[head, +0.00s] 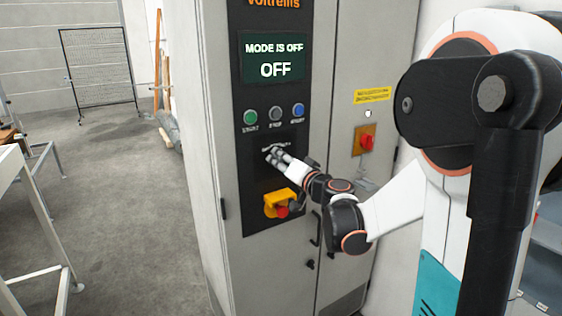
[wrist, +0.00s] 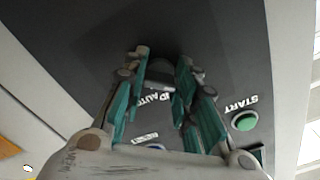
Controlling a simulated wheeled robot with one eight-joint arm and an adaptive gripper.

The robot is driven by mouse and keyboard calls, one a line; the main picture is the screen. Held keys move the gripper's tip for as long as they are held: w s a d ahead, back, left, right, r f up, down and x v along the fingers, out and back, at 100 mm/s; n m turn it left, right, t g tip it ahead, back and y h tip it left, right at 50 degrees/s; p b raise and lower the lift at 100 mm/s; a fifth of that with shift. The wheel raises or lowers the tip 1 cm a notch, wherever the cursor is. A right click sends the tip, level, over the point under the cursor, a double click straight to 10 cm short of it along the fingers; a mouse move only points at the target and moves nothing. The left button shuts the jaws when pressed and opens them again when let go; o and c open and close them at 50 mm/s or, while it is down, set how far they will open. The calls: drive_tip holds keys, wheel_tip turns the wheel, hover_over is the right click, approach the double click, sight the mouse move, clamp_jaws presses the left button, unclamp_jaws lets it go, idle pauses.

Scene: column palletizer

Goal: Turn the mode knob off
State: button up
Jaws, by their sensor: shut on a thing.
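The mode knob (wrist: 160,72) is a dark round knob on the black control panel (head: 247,105) of a grey cabinet. My gripper (wrist: 162,62) is shut on the knob, one finger on each side, in the wrist view. In the head view my gripper (head: 271,154) reaches the panel from the right and hides the knob. The word AUTO shows beside the knob in the wrist view. The green display (head: 274,58) reads "MODE IS OFF" and "OFF".
Green (head: 250,117), grey (head: 275,113) and blue (head: 298,110) buttons sit above the knob. A red emergency stop on a yellow housing (head: 279,203) sits below. A red switch (head: 366,142) is on the right door. A floor aisle (head: 120,200) is open at left.

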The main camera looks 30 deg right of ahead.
idle(0.4)
drive_tip(key=o, duration=1)
drive_tip(key=shift+o, duration=0.2)
drive_tip(key=s, duration=1.2)
drive_tip(key=shift+d, duration=0.15)
drive_tip(key=shift+f, duration=0.1)
